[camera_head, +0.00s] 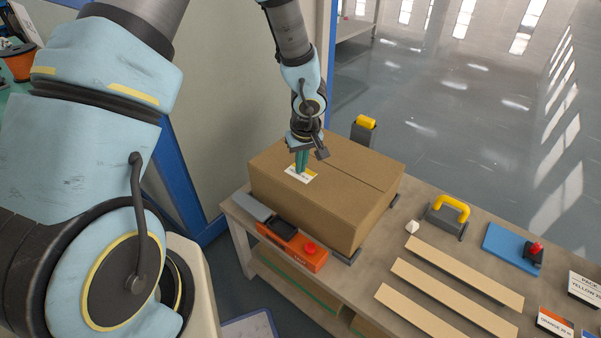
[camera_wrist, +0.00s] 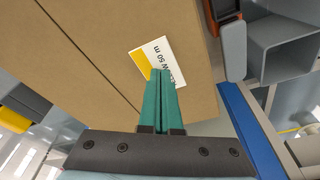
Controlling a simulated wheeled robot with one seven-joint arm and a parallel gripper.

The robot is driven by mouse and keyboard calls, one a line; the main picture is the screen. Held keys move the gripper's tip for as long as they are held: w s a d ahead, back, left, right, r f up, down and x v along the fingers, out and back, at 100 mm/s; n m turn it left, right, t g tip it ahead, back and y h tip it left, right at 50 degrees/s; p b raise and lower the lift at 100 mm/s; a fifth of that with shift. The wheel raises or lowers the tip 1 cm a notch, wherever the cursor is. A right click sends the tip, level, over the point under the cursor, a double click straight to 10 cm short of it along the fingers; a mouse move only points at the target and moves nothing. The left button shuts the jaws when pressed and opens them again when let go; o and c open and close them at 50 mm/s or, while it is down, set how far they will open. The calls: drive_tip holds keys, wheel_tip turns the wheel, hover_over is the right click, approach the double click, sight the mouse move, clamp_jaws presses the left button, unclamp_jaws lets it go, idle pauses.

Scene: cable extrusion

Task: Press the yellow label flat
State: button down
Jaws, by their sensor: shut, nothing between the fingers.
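The label (camera_head: 296,177) is a small white rectangle with a yellow band, on top of a closed cardboard box (camera_head: 345,185). In the wrist view the label (camera_wrist: 164,53) shows its yellow edge and the printed text "50 m"; part of it is hidden behind my fingers. My gripper (camera_head: 301,171) points down at the label with its green fingers together and nothing between them. In the wrist view the fingertips (camera_wrist: 161,72) overlap the label's lower edge. I cannot tell whether they touch it. I cannot tell whether the label lies fully flat.
The box stands on a workbench (camera_head: 385,262). To the right are a yellow-handled tool (camera_head: 450,210), several cardboard strips (camera_head: 465,275) and a blue plate (camera_head: 508,243). A yellow-topped post (camera_head: 365,126) stands behind.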

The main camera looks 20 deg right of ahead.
wheel_tip(320, 180, up, 8)
drive_tip(key=p, duration=0.5)
idle(0.6)
